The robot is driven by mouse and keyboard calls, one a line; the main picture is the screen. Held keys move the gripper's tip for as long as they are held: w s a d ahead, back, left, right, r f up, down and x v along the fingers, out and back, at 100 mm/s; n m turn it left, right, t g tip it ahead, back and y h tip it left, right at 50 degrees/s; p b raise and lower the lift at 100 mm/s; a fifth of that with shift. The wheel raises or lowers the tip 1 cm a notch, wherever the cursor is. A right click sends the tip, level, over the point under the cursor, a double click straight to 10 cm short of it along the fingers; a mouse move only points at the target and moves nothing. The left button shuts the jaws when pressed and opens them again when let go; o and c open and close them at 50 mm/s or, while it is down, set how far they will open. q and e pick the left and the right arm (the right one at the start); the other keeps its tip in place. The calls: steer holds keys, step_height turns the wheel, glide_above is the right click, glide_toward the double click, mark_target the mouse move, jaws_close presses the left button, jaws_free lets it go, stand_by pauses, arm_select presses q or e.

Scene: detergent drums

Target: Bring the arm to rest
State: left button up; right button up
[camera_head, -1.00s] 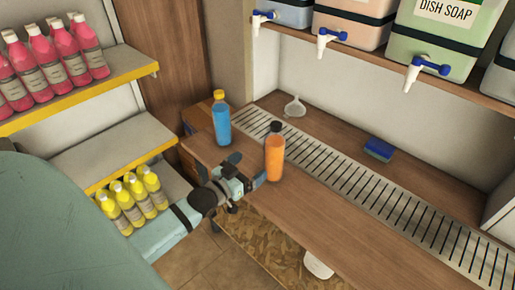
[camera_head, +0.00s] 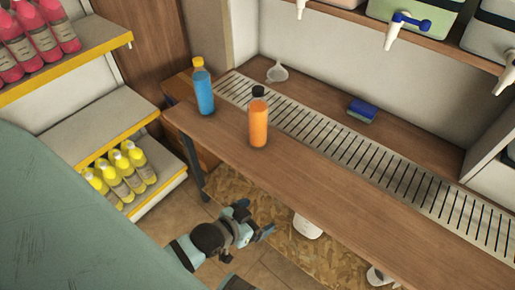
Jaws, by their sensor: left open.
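My left gripper (camera_head: 258,221) is open and empty, low in front of the wooden counter (camera_head: 330,192) and below its front edge. My left arm comes in from the left. On the counter stand an orange bottle (camera_head: 258,122) with a black cap and a blue bottle (camera_head: 204,90) with a yellow cap. Both are upright and apart from the gripper. My right gripper is not in view.
A metal drain grate (camera_head: 340,151) runs along the counter. A white funnel (camera_head: 277,72) and a blue sponge (camera_head: 362,110) lie behind it. Drums with taps (camera_head: 411,20) stand above. Shelves at left hold pink bottles (camera_head: 40,38) and yellow bottles (camera_head: 122,176).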

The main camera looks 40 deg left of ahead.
arm_select(q)
steer(key=s+d, duration=0.1)
steer(key=s+d+f+g, duration=0.1)
steer(key=shift+s+d, duration=0.25)
steer(key=shift+d, duration=0.15)
step_height(320, 180, up, 15)
steer(key=a+p, duration=0.1)
steer(key=p, duration=1.8)
steer(key=shift+s+a+r+m+p, duration=0.15)
steer(key=shift+s+a+m+p, duration=0.15)
steer(key=shift+s, duration=0.15)
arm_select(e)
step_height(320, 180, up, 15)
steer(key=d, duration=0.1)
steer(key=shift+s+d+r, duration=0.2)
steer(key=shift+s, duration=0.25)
